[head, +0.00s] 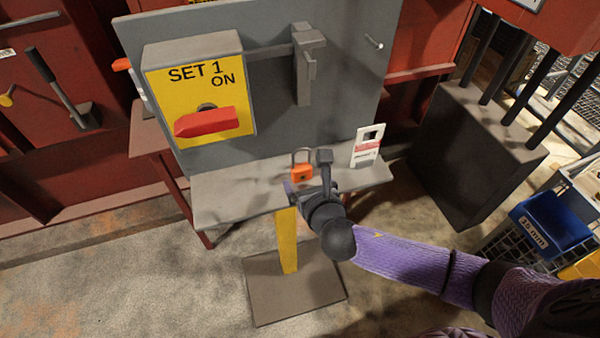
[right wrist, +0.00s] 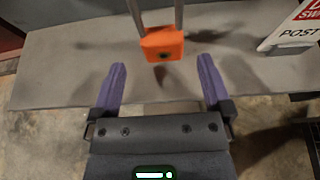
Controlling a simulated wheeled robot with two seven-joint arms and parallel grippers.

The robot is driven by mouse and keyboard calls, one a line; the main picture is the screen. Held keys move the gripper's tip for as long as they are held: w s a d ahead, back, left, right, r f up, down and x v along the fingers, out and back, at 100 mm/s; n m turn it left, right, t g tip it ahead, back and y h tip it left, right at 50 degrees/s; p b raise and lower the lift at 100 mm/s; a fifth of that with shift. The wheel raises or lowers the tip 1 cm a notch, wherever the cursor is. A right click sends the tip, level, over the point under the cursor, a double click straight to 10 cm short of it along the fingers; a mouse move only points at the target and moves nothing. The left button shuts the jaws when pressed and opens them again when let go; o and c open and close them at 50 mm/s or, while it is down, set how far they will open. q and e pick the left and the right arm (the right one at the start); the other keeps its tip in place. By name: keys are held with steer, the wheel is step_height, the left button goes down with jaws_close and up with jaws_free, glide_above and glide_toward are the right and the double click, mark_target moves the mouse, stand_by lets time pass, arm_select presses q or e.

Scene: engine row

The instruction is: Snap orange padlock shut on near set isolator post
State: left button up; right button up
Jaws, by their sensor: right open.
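The orange padlock (head: 301,173) is at the grey shelf of the panel, with its grey shackle pointing up. In the right wrist view the padlock body (right wrist: 162,45) lies just past my fingertips, roughly centred between them. I cannot tell whether it rests on the shelf or whether its shackle is shut. My right gripper (head: 308,181) is open and empty, close to the padlock; its two purple fingers (right wrist: 162,66) are spread. The isolator box (head: 199,90) reads "SET 1 ON" and has a red handle (head: 206,122) lying level. My left gripper is not in view.
A small white and red sign (head: 367,146) stands on the shelf (head: 235,197), right of the padlock. A grey bracket (head: 304,65) is on the panel above. A yellow post (head: 287,240) stands on a floor plate. A blue bin (head: 550,226) is at the right.

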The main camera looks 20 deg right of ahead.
mark_target(303, 175)
steer(key=b+x, duration=0.2)
steer(key=x, duration=0.3)
steer(key=shift+d+f, duration=0.15)
steer(key=shift+w, duration=0.25)
steer(key=shift+c, duration=0.9)
jaws_close()
